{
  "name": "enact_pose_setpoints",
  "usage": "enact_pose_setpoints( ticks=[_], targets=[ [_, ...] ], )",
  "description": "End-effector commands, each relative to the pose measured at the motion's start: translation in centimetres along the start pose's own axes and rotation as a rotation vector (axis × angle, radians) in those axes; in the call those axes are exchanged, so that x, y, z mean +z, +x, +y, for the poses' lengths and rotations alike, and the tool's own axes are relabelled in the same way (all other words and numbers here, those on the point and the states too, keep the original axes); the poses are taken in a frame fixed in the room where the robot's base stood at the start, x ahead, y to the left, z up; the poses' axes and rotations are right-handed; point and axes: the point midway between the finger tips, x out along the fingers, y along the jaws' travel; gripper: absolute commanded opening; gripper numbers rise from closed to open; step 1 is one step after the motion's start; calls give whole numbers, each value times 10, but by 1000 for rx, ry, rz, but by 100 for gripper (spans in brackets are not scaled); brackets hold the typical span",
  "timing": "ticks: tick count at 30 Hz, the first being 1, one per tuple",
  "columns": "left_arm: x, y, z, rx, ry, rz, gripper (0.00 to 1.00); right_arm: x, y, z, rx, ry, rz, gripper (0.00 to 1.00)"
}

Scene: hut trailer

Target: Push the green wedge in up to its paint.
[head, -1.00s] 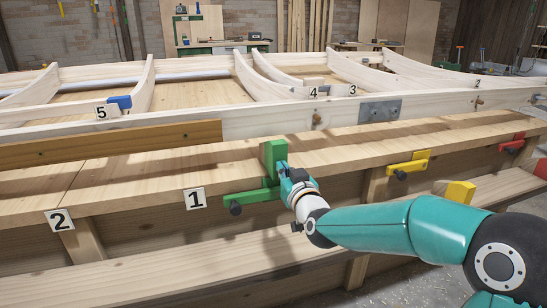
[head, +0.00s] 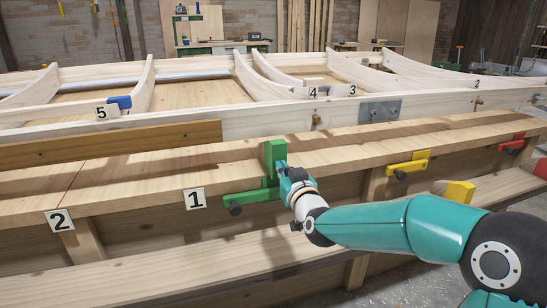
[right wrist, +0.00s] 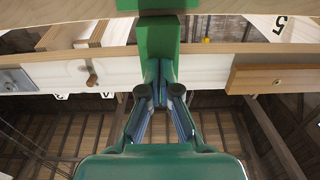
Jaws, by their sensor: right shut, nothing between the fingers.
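The green wedge (head: 275,157) shows as an upright green block at the front edge of the wooden bench, above a green bar (head: 250,197) with a dark knob. It also shows in the right wrist view (right wrist: 158,42), where the picture is turned over. My right gripper (head: 282,170) is shut and empty, its fingertips at the near face of the wedge. In the right wrist view the fingertips (right wrist: 160,75) meet or nearly meet the green face; I cannot tell if they press on it. I cannot make out a paint line. My left gripper is out of view.
Label 1 (head: 195,198) and label 2 (head: 60,220) sit on the bench front, left of the wedge. A yellow bar (head: 408,166) and a red bar (head: 512,146) are to the right. A pale wooden frame (head: 270,120) lies behind. A lower plank (head: 150,270) runs in front.

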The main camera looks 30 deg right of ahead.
Motion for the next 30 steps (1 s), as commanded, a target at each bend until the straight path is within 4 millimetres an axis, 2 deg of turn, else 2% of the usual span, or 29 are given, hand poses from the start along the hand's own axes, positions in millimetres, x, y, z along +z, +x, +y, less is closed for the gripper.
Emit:
enact_pose_setpoints(
  ticks=[26,30],
  targets=[
    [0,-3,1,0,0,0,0,0,27,0,1,0,-1,0],
    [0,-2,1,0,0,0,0,0,26,1,1,0,0,0]
  ],
)
